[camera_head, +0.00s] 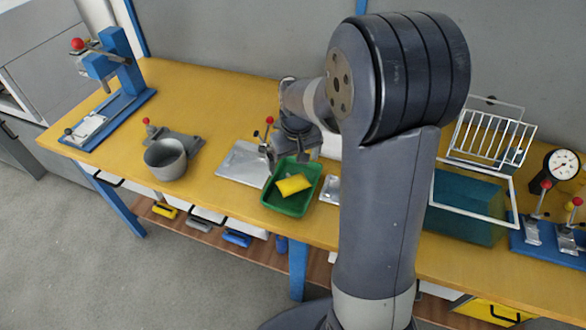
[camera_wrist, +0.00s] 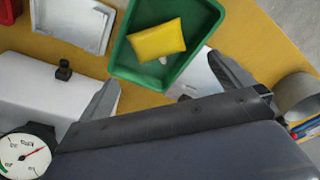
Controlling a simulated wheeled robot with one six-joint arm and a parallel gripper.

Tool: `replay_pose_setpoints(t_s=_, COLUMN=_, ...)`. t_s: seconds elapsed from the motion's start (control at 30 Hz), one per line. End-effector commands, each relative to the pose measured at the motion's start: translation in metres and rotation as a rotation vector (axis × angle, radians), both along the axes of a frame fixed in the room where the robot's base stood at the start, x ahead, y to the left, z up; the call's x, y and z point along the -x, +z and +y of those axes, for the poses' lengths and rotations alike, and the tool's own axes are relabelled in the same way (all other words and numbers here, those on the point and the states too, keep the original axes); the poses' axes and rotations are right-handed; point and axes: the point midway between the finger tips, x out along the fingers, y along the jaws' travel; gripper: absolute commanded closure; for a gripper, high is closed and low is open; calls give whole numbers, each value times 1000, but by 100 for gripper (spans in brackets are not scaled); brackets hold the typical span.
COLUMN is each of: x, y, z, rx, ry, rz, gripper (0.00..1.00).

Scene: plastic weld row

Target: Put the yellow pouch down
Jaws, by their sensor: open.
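The yellow pouch (camera_head: 294,184) lies inside the green tray (camera_head: 266,198) on the yellow table. In the wrist view the pouch (camera_wrist: 157,41) rests on the floor of the tray (camera_wrist: 118,66), apart from my fingers. My gripper (camera_wrist: 168,92) is open and empty, with its two fingers spread wide beside the near end of the tray. In the head view my gripper is mostly hidden behind my arm and hovers near the tray's far side.
A metal pot (camera_head: 166,160) and a blue press (camera_head: 112,75) stand to the left. A metal plate with a red-knobbed clamp (camera_head: 245,163) is beside the tray. A teal tank (camera_head: 465,215), a white wire rack (camera_head: 492,138) and a dial gauge (camera_head: 561,165) are to the right.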

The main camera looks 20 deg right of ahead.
Motion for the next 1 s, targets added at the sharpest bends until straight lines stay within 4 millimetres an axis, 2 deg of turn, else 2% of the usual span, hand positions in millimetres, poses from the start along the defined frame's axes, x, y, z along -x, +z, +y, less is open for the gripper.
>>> replay_pose_setpoints(t_s=0.03, x=1, y=13, z=0, rx=0, ry=0, rz=-5, gripper=0)
replay_pose_setpoints(t_s=0.2, x=5, y=46, z=-1, rx=0, ry=0, rz=-3, gripper=0)
replay_pose_setpoints(t_s=0.4, x=8, y=66, z=-1, rx=0, ry=0, rz=0, gripper=0)
replay_pose_setpoints(t_s=0.8, x=9, y=68, z=-2, rx=0, ry=0, rz=2, gripper=0)
replay_pose_setpoints(t_s=1.0, x=7, y=53, z=-1, rx=0, ry=0, rz=5, gripper=0)
